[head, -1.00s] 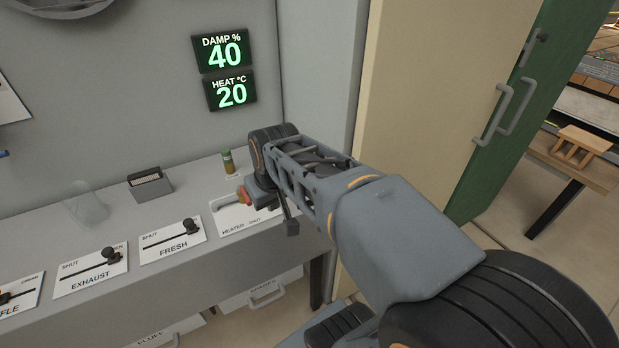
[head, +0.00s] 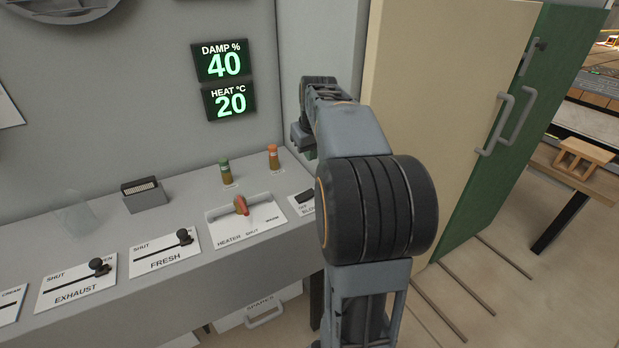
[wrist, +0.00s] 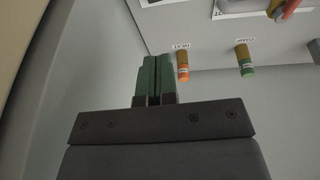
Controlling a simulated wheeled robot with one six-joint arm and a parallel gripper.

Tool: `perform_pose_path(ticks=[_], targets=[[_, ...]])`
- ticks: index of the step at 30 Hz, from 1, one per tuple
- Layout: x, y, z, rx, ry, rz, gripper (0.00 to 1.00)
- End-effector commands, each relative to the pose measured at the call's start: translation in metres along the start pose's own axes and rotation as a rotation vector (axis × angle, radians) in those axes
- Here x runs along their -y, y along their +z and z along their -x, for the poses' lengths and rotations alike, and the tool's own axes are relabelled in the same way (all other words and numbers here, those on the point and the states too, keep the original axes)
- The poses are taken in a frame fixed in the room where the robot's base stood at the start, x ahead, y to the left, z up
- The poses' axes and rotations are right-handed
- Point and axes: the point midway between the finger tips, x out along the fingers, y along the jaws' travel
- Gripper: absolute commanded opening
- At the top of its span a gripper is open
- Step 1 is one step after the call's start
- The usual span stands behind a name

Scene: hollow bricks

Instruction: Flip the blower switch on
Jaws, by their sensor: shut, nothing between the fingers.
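The blower switch (head: 302,198) is a dark piece on a small white plate at the right end of the grey counter. The plate's lettering is partly cut off by my arm, and I cannot tell the switch's position clearly. My gripper (head: 305,151) is near the back right corner, above and behind the blower plate, partly hidden by my own wrist. In the wrist view my gripper's green fingers (wrist: 155,62) are shut together with nothing between them. The blower switch is not clearly visible in the wrist view.
Left of the blower plate is the heater plate with a red knob (head: 241,205). An orange-capped vial (head: 273,158) and a green-capped vial (head: 226,173) stand behind. Fresh (head: 166,250) and exhaust (head: 76,284) sliders lie further left. A cream panel (head: 420,120) stands right.

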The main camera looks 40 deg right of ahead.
Motion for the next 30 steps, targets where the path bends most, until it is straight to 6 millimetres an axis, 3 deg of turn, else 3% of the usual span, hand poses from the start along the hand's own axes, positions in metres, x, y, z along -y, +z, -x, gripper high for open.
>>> perform_pose_path(ticks=[5,18,30], targets=[[0.001,0.001,-0.02,0.003,-0.002,0.0,0.0],[0.001,0.001,-0.101,0.004,-0.002,0.0,0.0],[-0.004,0.011,-0.134,0.001,-0.001,-0.001,0.0]])
